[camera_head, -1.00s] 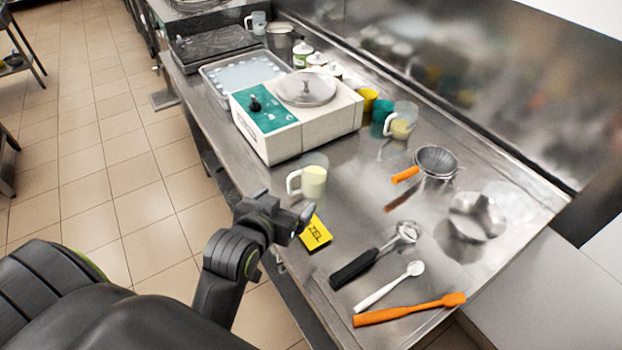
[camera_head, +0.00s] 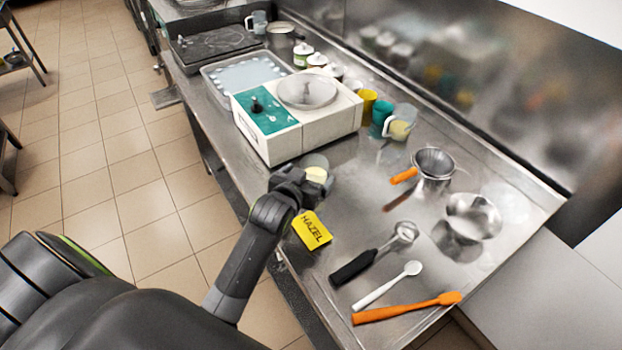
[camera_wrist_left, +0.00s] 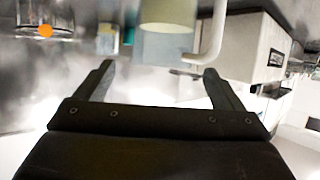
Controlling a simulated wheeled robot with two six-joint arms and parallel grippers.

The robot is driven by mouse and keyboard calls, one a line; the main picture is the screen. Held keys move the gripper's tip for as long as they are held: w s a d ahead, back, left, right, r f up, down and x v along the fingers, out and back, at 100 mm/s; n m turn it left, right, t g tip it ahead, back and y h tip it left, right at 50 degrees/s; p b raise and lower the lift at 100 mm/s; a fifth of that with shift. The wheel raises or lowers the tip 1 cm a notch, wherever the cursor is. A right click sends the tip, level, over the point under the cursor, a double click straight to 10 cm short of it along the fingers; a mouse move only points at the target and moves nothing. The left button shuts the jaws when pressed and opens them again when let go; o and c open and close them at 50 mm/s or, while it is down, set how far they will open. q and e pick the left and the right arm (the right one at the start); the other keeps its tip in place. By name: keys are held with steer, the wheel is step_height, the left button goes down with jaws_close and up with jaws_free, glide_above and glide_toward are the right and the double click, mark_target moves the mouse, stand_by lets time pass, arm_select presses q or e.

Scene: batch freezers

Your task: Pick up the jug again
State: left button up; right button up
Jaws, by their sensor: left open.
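A clear jug (camera_head: 315,163) with pale yellow contents stands on the steel counter, just in front of the white machine. My left gripper (camera_head: 318,186) is in front of it and hides its lower part and handle in the head view. In the left wrist view the jug (camera_wrist_left: 168,38) is ahead, beyond the spread fingers of my left gripper (camera_wrist_left: 163,78), with its white handle on the right side. The gripper is open and empty; the jug does not look to be between the fingertips. My right gripper is not in view.
A yellow HAZEL card (camera_head: 311,231) lies near the counter edge. The white machine (camera_head: 318,133) stands behind the jug. A second clear jug (camera_head: 403,118), a teal cup (camera_head: 381,115), a strainer (camera_head: 435,162) and an orange spatula (camera_head: 405,310) are farther right.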

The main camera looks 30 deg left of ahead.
mark_target(319, 160)
arm_select(q)
steer(key=shift+a+r+p+x, duration=0.15)
steer(key=shift+p+x, duration=0.3)
steer(key=shift+x, duration=0.85)
steer(key=shift+a+r+p+x, duration=0.15)
steer(key=shift+p+x, duration=0.3)
steer(key=shift+x, duration=0.85)
steer(key=shift+f, duration=0.1)
steer(key=c, duration=1.6)
